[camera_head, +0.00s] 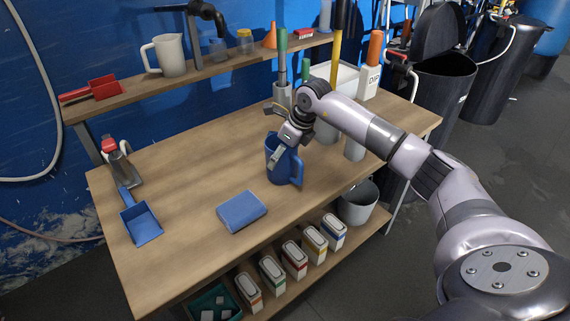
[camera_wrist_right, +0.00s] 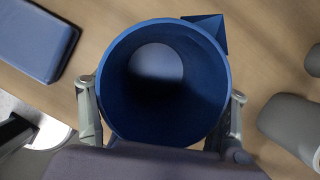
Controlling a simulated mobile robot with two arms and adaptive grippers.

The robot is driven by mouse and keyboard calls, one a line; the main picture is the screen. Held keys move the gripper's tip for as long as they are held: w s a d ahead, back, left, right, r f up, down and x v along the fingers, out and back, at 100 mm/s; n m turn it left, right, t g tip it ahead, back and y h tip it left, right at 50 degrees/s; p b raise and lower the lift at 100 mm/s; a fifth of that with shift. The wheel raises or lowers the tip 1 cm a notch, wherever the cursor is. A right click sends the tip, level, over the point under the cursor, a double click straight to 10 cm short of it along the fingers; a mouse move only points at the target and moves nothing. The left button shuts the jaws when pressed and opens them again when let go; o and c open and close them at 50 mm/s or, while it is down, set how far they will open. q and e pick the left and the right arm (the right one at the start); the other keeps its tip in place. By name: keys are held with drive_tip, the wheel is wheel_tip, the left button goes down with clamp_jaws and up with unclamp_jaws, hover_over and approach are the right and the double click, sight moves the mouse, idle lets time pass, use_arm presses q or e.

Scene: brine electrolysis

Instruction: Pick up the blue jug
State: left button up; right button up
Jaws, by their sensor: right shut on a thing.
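The blue jug (camera_head: 284,174) is at the middle of the wooden bench in the head view, upright, its handle on the right. It seems to stand on the bench top; a small gap beneath cannot be ruled out. My right gripper (camera_head: 283,150) comes down on it from above and is shut on its body. In the right wrist view the open round mouth of the jug (camera_wrist_right: 165,80) faces the camera, and the fingers of my right gripper (camera_wrist_right: 162,108) press its two sides. The jug looks empty. My left gripper is not in view.
A blue flat block (camera_head: 242,211) lies front left of the jug, and a blue dustpan (camera_head: 141,223) farther left. Grey bottles (camera_head: 354,147) stand close right of the jug. A back shelf holds a white pitcher (camera_head: 166,55). Bare bench top lies left of the jug.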

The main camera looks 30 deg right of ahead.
drive_tip(key=c, duration=0.4)
